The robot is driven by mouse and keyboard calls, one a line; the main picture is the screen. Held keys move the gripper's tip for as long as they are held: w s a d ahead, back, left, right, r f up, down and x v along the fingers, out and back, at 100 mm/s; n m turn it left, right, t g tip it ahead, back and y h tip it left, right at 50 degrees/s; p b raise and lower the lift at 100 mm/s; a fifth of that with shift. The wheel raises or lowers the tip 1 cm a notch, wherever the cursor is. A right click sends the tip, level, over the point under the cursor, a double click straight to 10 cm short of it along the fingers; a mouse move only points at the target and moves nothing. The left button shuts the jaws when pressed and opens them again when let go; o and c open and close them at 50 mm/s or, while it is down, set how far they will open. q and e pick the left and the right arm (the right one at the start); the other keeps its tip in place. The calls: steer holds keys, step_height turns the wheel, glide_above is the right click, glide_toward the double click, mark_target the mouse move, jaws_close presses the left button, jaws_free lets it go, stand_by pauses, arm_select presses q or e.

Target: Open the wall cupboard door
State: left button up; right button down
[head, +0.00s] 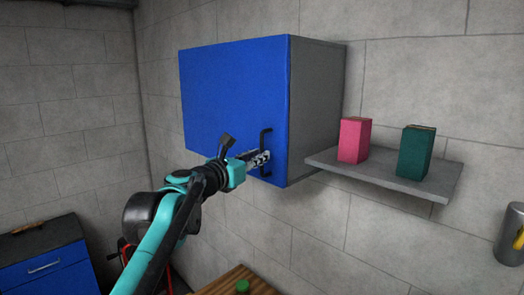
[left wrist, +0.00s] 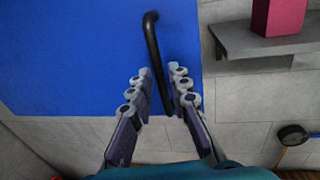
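The wall cupboard (head: 316,105) is grey with a blue door (head: 235,90), which looks closed against the body. A black bar handle (head: 264,139) stands upright near the door's lower right edge. My left gripper (head: 262,158) is at the lower half of the handle. In the left wrist view, the handle (left wrist: 153,45) runs down between the two open fingers of the left gripper (left wrist: 160,78). A gap shows between the handle and the left finger; I cannot tell whether the right finger touches it. My right gripper is not in view.
A grey shelf (head: 390,178) right of the cupboard holds a pink box (head: 354,140) and a green box (head: 415,153). A blue-fronted cabinet (head: 45,268) stands at lower left. A wooden surface (head: 230,284) with a green object (head: 242,286) lies below.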

arm_select(q)
steer(key=shift+x, duration=1.1)
steer(key=shift+s, duration=0.1)
jaws_close()
steer(key=shift+a, duration=0.1)
